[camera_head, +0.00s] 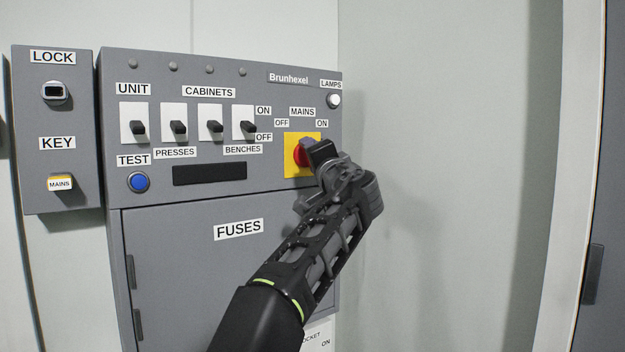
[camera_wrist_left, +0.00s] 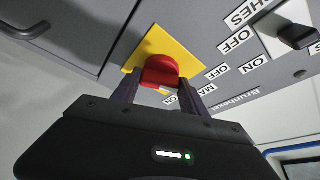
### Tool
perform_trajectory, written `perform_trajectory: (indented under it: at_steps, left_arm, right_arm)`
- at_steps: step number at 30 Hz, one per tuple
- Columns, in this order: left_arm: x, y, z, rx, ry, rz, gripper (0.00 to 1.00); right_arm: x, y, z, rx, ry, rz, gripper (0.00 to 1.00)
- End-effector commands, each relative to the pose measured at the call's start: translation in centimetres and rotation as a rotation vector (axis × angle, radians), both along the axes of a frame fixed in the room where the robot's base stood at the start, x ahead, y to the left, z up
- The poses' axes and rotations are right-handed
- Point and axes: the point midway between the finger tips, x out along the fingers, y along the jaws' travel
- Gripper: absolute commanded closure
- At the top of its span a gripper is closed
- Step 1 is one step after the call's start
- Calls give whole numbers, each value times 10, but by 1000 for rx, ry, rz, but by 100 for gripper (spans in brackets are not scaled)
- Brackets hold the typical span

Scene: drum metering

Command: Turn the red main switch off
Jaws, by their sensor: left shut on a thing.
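The red main switch (camera_head: 299,155) sits on a yellow plate (camera_head: 290,170) at the right of the grey Brunhexel panel, below the MAINS label. The OFF label (camera_head: 282,123) is at its upper left and the ON label (camera_head: 322,124) at its upper right. My left gripper (camera_head: 311,153) is at the switch and hides its right part. In the left wrist view, the red switch (camera_wrist_left: 160,70) is between the two fingers, which are shut on it. The way its handle points is hard to tell. My right gripper is not in view.
Several black toggle switches (camera_head: 211,128) and a blue TEST button (camera_head: 139,182) are left of the main switch. A lamp (camera_head: 334,100) is above right. The FUSES door (camera_head: 180,270) is below. A LOCK/KEY box (camera_head: 58,115) is at far left. The wall to the right is clear.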

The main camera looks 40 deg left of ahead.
Motion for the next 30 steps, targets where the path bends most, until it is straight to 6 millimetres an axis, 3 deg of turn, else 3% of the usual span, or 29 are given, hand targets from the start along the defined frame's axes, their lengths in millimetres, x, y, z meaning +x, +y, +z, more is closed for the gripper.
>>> perform_trajectory:
  at_steps: [1,9,30]
  left_arm:
    - [2,-1,-9,-12,-36,1,90]
    - [2,-1,-6,-69,-223,2,90]
    - [2,0,-3,-103,-327,2,90]
  right_arm:
    - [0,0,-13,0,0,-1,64]
    - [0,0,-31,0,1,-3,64]
    - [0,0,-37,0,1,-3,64]
